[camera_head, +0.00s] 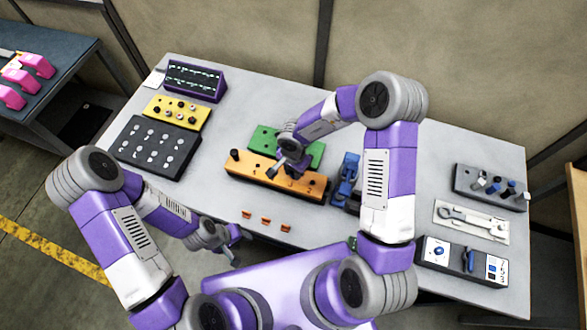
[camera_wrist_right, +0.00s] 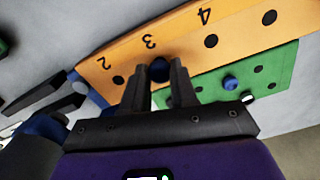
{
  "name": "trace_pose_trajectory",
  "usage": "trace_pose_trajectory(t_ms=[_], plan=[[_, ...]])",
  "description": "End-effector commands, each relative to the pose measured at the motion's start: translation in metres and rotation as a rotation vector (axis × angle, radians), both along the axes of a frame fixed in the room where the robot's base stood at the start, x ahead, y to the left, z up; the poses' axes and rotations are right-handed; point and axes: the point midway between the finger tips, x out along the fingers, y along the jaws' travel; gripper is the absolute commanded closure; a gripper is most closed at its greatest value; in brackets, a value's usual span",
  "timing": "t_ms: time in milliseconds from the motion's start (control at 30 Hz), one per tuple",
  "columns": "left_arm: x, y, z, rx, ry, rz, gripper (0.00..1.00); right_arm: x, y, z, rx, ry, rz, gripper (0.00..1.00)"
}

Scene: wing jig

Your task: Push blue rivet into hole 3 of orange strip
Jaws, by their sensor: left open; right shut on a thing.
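The orange strip (camera_head: 270,180) lies across the middle of the table. In the right wrist view the orange strip (camera_wrist_right: 185,50) shows the upside-down numbers 2, 3 and 4 beside its holes. My right gripper (camera_head: 272,175) is low over the strip. In its wrist view my right gripper (camera_wrist_right: 160,80) is shut on the blue rivet (camera_wrist_right: 159,69), whose dark blue round end shows between the fingertips. The rivet covers the place of hole 3; how deep it sits is hidden. My left gripper (camera_head: 236,255) is open and empty near the table's front edge, away from the strip.
A green panel (camera_head: 262,137) lies behind the strip, with a blue rivet (camera_wrist_right: 231,83) in it. A blue clamp (camera_head: 346,170) stands at the strip's right. Small orange pieces (camera_head: 265,221) lie in front. A grey rack (camera_head: 480,183) with several pegs is at the right.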

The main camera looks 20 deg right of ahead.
Motion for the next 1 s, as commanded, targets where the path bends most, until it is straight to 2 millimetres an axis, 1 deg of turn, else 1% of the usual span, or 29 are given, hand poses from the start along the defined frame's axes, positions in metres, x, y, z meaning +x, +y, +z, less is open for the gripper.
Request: trace_pose_trajectory(t_ms=[200,433,467,633,900,1000], plan=[[0.0,0.0001,-0.0027,0.0,0.0,0.0,0.57,-0.0002,-0.0001,-0.0083,0.001,0.001,0.0,1.0],[0.0,0.0,-0.0025,0.0,0.0,0.0,0.57,0.0,0.0,-0.0084,0.001,-0.001,0.0,1.0],[0.0,0.0,-0.0025,0.0,0.0,0.0,0.57,0.0,0.0,-0.0084,0.001,-0.001,0.0,0.7],[0.0,0.0,-0.0025,0.0,0.0,0.0,0.57,0.0,0.0001,-0.0083,0.001,-0.001,0.0,0.44],[0.0,0.0,-0.0022,0.0,0.0,0.0,0.57,0.0,0.0001,-0.0078,0.001,-0.001,0.0,0.43],[0.0,0.0,-0.0004,0.0,0.0,0.0,0.57,0.0004,0.0,-0.0015,0.001,-0.002,-0.001,0.43]])
